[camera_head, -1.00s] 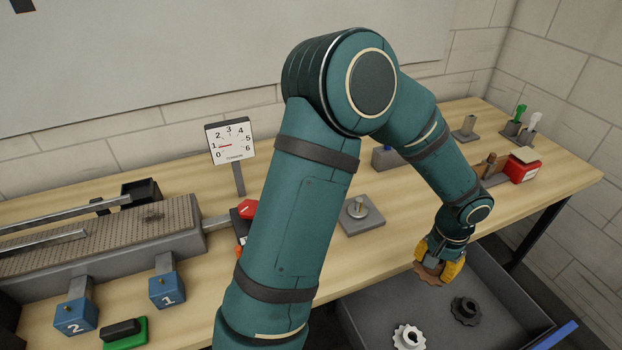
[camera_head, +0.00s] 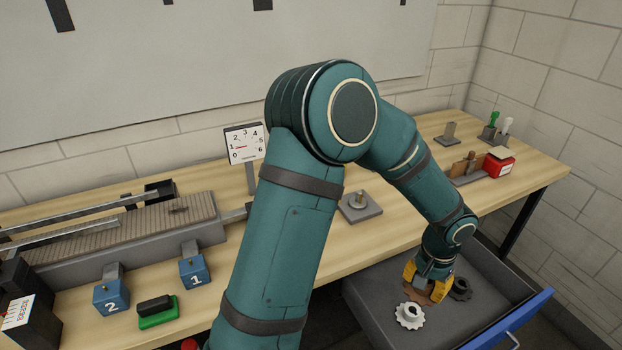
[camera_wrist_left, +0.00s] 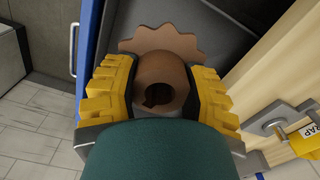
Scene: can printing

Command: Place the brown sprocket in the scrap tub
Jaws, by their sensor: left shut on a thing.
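The brown sprocket (camera_head: 414,297) is toothed, with a thick round hub. My left gripper (camera_head: 430,282) is shut on it, over the open drawer in the head view. In the left wrist view the yellow fingers of my left gripper (camera_wrist_left: 155,90) clasp both sides of the hub, and the toothed rim of the brown sprocket (camera_wrist_left: 160,42) shows beyond them. I cannot tell whether it touches the drawer floor. A yellow container with a label ending in "RAP" (camera_wrist_left: 308,135), likely the scrap tub, is partly seen at the right edge of the left wrist view. My right gripper is not in view.
The open grey drawer (camera_head: 375,310) has a blue front (camera_head: 518,322). A white sprocket (camera_head: 409,316) and a dark sprocket (camera_head: 461,288) lie in it, close to my gripper. A spindle plate (camera_head: 360,207) and a red box (camera_head: 498,164) stand on the bench.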

